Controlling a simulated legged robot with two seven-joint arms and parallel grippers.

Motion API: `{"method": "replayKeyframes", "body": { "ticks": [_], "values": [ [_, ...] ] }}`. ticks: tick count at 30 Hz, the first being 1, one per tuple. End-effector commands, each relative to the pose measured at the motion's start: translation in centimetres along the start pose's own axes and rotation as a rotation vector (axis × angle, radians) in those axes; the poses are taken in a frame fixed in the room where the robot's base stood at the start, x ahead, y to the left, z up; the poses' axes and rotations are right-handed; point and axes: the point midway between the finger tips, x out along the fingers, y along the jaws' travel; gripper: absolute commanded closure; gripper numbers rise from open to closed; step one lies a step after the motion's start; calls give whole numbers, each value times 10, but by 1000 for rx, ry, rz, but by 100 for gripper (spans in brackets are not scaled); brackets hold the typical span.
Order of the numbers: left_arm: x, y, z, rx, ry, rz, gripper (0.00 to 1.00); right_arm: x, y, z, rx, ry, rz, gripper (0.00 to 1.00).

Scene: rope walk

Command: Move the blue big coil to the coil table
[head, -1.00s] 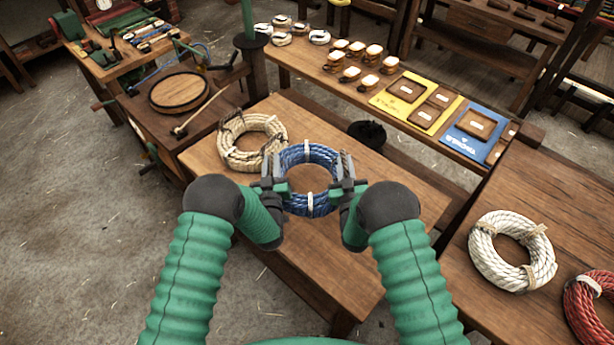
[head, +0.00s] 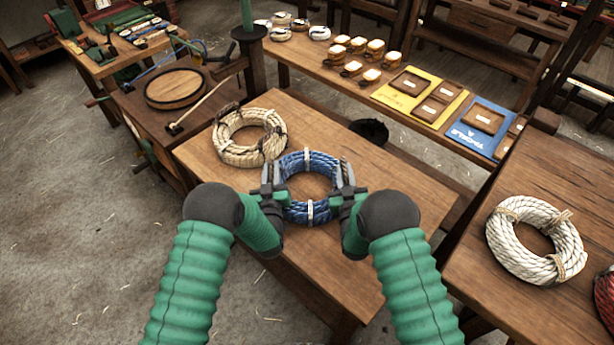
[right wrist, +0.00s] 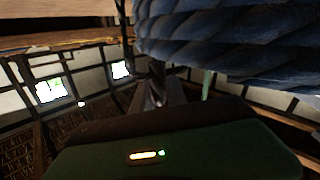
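The blue big coil (head: 308,211), a ring of blue rope with pale ties, is held between my two grippers in front of me, over the wooden table (head: 350,262). My left gripper (head: 271,183) is shut on its left side. My right gripper (head: 346,181) is shut on its right side; the coil also fills the top of the right wrist view (right wrist: 235,45), close to the fingers. The fingertips are partly hidden by the rope. A table (head: 480,260) on the right carries a white coil (head: 568,247) and a red coil (head: 608,297), cut by the picture edge.
A tan coil (head: 228,153) lies on the wooden table just behind the blue coil. A long bench behind holds several small rope pieces and yellow and blue boards (head: 477,130). A dark bucket (head: 370,130) stands behind the table. Open floor (head: 90,240) lies to the left.

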Motion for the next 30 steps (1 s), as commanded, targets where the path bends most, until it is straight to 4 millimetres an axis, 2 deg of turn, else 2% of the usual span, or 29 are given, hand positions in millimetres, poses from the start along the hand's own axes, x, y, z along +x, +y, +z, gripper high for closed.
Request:
{"method": "replayKeyframes", "body": {
  "ticks": [1,4,5,13,16,20,27,30],
  "values": [
    [1,0,-3,-1,3,0,76,0,0,-1,0,-1,-1,76],
    [1,0,-3,0,2,0,62,0,0,-2,0,0,0,62],
    [1,0,-3,0,1,0,62,0,0,-2,1,0,0,62],
    [0,0,-1,1,-2,0,62,1,0,-2,1,0,1,62],
    [-8,1,-1,1,-3,1,62,1,1,-2,1,1,1,62],
    [-36,1,0,3,-6,2,62,1,1,-2,1,1,1,62],
    [-96,1,0,2,-6,2,62,1,1,-2,2,1,1,62],
    [-111,0,0,1,-3,0,62,1,1,-2,2,1,1,62]
  ]
}}
